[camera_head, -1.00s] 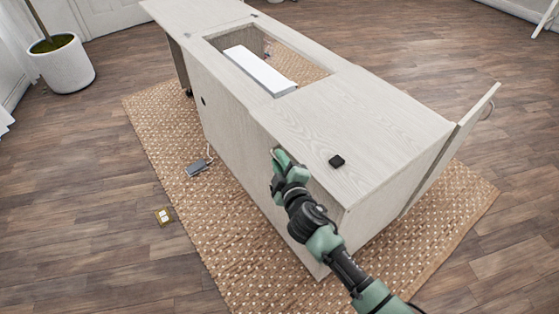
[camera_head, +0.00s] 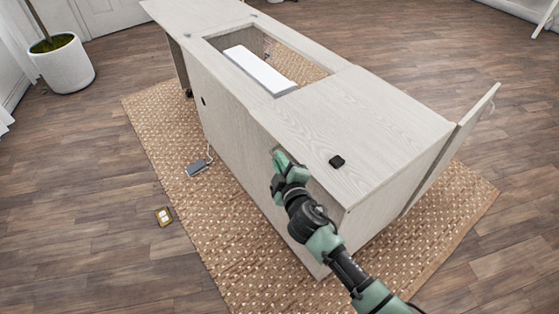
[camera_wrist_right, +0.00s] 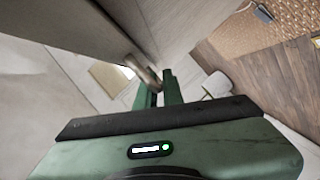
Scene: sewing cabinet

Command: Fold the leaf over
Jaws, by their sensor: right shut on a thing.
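The pale wood sewing cabinet (camera_head: 245,150) stands on the rug. Its top has a flat leaf at the far left end (camera_head: 195,14), with small hinges, and a wide panel on the right (camera_head: 350,120). My right gripper (camera_head: 277,158) is at the cabinet's long near side, just below the top's edge. In the right wrist view its fingers (camera_wrist_right: 158,88) are shut on a slim handle-like bar (camera_wrist_right: 143,70) against pale panels. The fingers hide part of the bar. My left gripper is out of view.
An opening in the top holds a white slab (camera_head: 260,70). An upright panel (camera_head: 450,150) stands out at the right end. A grey pedal (camera_head: 197,167) lies on the woven rug (camera_head: 160,125); a potted plant (camera_head: 62,62) stands left.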

